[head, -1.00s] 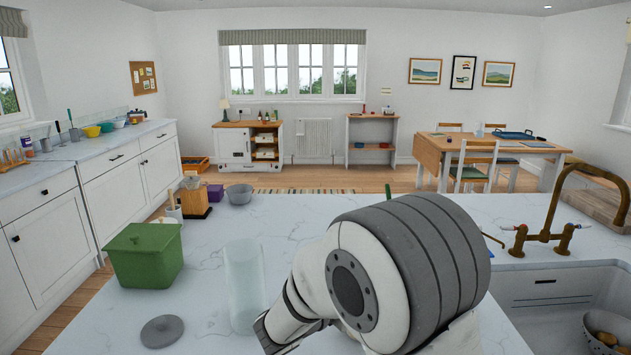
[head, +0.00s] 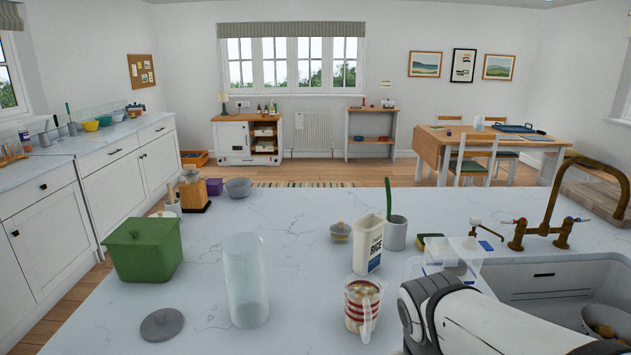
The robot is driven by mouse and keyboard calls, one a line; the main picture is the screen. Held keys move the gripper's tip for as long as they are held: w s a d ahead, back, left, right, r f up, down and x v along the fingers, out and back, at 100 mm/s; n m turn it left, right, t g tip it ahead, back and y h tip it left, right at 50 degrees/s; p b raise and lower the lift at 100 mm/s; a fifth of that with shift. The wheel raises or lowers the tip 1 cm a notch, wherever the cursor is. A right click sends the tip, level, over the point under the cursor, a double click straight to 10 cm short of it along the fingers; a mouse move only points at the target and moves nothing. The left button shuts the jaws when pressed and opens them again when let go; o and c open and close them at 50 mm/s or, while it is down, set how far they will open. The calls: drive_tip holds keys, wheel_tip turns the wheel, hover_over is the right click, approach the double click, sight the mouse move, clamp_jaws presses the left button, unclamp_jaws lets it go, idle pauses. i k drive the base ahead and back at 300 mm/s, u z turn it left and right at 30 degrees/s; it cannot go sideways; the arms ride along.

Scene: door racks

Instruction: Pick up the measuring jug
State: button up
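A small handled vessel (head: 354,308) with red and pale bands stands upright on the marble worktop (head: 300,215), right of the middle. It looks like the measuring jug, though I cannot be sure. Pale brownish contents show at its top, and its clear-looking handle faces the front right. Part of my arm shows at the lower right, close beside the vessel in the picture. My gripper is out of view, so I cannot see what it holds.
A rice carton (head: 368,245) stands just behind the vessel, with a grey pot (head: 396,235) beside it. A tall clear cylinder (head: 245,282), a grey lid (head: 161,325) and a green bin (head: 143,250) are left. A clear box (head: 460,255) sits by the sink (head: 550,280).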

sight(364, 291)
drive_tip(key=u, duration=0.8)
drive_tip(key=k, duration=1.1)
drive_tip(key=z, duration=0.65)
drive_tip(key=i, duration=1)
drive_tip(key=z, duration=0.05)
